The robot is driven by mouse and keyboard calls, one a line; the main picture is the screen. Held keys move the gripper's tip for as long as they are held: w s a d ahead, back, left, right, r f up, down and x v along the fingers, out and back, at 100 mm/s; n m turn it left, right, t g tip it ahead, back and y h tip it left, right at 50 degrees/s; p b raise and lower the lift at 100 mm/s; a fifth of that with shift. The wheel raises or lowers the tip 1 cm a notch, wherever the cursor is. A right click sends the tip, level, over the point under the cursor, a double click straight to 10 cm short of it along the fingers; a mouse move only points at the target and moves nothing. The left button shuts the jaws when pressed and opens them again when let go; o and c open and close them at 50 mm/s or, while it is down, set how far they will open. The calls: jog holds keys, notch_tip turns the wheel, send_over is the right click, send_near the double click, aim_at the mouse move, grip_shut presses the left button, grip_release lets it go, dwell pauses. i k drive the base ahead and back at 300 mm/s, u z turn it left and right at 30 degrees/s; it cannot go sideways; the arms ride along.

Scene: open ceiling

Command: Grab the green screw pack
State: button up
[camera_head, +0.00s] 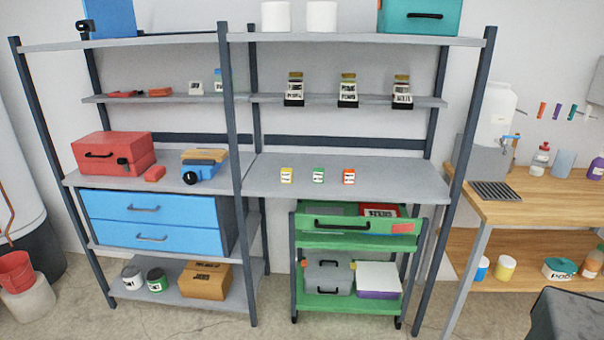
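The green screw pack (318,175) is a small white-and-green pack. It stands on the grey middle shelf (400,180) of the right-hand rack section. It is the middle one of three similar packs in a row. A yellow pack (286,175) is to its left and an orange-red pack (349,176) is to its right, with small gaps between them. The packs are small in the picture and their labels cannot be read. My gripper is not in view.
The shelf around the packs is clear. Labelled bottles (347,91) stand on the thin shelf above. A green cart (358,241) stands below. Dark rack posts (467,170) flank the shelf. A wooden bench (545,206) is at right. A dark object (570,316) fills the lower right corner.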

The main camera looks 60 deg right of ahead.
aim_at(318, 172)
jog(key=i, duration=1.9)
jog(key=z, duration=4.6)
jog(key=i, duration=0.1)
jog(key=u, duration=3.1)
jog(key=i, duration=0.55)
